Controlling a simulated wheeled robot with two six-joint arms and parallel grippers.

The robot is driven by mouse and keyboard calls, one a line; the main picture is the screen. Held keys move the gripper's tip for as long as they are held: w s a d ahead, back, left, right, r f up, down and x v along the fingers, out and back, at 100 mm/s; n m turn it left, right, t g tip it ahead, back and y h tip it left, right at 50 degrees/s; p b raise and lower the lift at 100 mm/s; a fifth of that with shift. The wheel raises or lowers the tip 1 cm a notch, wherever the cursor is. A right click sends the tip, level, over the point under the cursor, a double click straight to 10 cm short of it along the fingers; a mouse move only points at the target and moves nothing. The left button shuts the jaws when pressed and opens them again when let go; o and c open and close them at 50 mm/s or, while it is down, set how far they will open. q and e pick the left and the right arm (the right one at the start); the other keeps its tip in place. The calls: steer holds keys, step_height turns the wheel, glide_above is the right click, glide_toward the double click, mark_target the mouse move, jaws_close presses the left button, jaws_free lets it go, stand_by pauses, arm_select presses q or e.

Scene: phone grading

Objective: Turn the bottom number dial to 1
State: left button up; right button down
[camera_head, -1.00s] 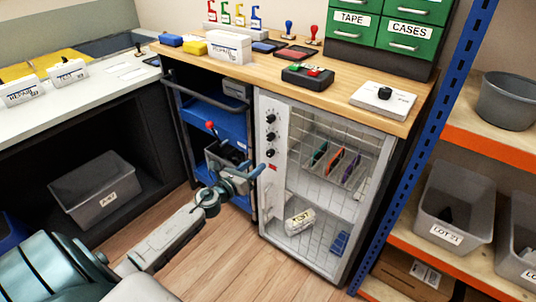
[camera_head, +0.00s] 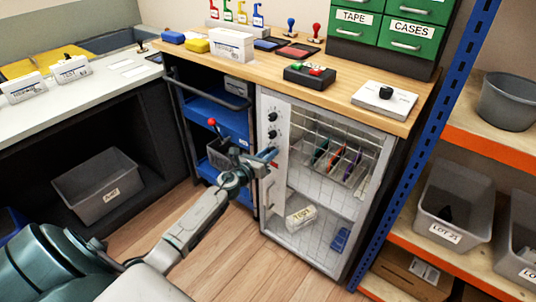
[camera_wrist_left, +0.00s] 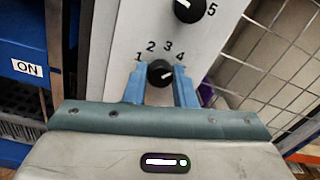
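The bottom number dial (camera_wrist_left: 160,73) is a black knob on the white panel. In the left wrist view the numbers 1 to 4 arch over it, and its pale mark points right, past 4. My left gripper (camera_wrist_left: 160,88) has one blue finger on each side of the knob, very close to it. I cannot tell whether the fingers press on it or stand just clear. In the head view the left gripper (camera_head: 270,157) reaches the cabinet front and hides the bottom dial. My right gripper is not in view.
Two more dials (camera_head: 272,116) (camera_head: 272,132) sit above on the white cabinet (camera_head: 288,118). A wire-mesh door (camera_head: 325,190) is to the right, with racked phones behind it. A blue cart (camera_head: 200,108) with a red-knobbed lever stands left. Floor is clear in front.

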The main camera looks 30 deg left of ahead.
arm_select(q)
steer(key=c, duration=0.3)
steer(key=shift+f+n+y+p, duration=0.1)
steer(key=shift+n+y+p, duration=0.2)
steer(key=shift+n+p, duration=8.25)
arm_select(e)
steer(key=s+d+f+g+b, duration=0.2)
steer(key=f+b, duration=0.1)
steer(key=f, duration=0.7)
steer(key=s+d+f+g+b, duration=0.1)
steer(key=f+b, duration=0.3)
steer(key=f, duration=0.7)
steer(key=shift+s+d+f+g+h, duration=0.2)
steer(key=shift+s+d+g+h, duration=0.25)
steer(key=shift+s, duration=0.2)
arm_select(q)
steer(key=n, duration=0.7)
steer(key=shift+n, duration=0.25)
